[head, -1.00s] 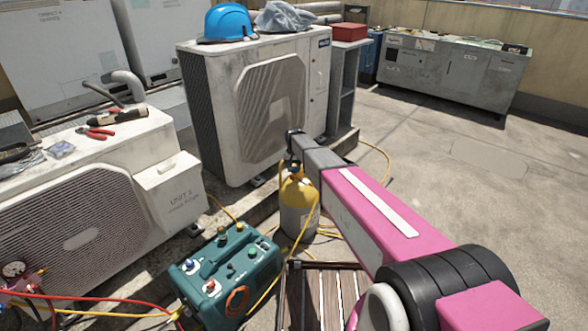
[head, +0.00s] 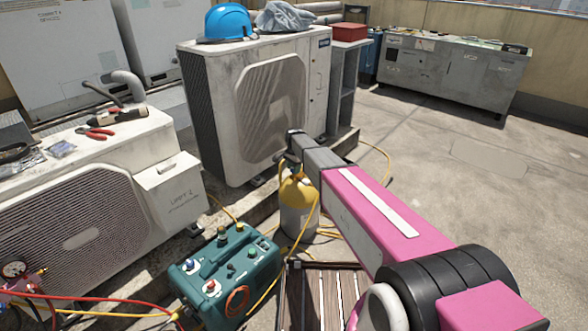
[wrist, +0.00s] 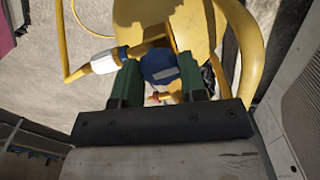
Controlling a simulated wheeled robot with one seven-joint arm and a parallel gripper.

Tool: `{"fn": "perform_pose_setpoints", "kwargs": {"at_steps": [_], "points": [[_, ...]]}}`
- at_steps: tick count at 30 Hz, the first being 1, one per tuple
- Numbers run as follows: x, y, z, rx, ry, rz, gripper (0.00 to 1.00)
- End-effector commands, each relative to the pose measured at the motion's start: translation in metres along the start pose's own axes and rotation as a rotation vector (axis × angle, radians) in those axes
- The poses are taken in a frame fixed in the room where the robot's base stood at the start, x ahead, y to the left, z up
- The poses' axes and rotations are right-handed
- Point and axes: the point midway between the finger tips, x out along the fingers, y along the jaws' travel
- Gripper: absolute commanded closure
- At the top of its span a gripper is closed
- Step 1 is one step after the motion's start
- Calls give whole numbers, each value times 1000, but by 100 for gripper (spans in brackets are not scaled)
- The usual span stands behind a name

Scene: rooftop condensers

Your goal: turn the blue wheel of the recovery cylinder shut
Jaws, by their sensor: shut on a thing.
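The recovery cylinder (head: 297,208) is grey with a yellow top and stands upright on the roof floor. In the wrist view its yellow top and collar (wrist: 198,28) fill the upper middle. The blue wheel (wrist: 159,68) carries a pale mark and sits between the two green fingers of my gripper (wrist: 160,82). The gripper is shut on the wheel. In the head view the gripper is over the cylinder's top, and my arm hides the wheel.
A teal recovery machine (head: 226,270) stands left of the cylinder, with yellow hoses around both. A large condenser (head: 258,105) is close behind. Open floor (head: 480,215) lies to the right.

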Motion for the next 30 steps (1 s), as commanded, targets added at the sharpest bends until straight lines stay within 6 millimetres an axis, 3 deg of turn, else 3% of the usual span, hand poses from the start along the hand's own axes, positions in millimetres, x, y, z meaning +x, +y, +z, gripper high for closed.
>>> {"fn": "perform_pose_setpoints", "kwargs": {"at_steps": [21,22,24,30], "points": [[-1,0,0,81,0,-1,85],[-1,0,0,81,0,-1,58],[-1,0,0,81,0,-1,35],[0,0,0,81,0,-1,35]]}}
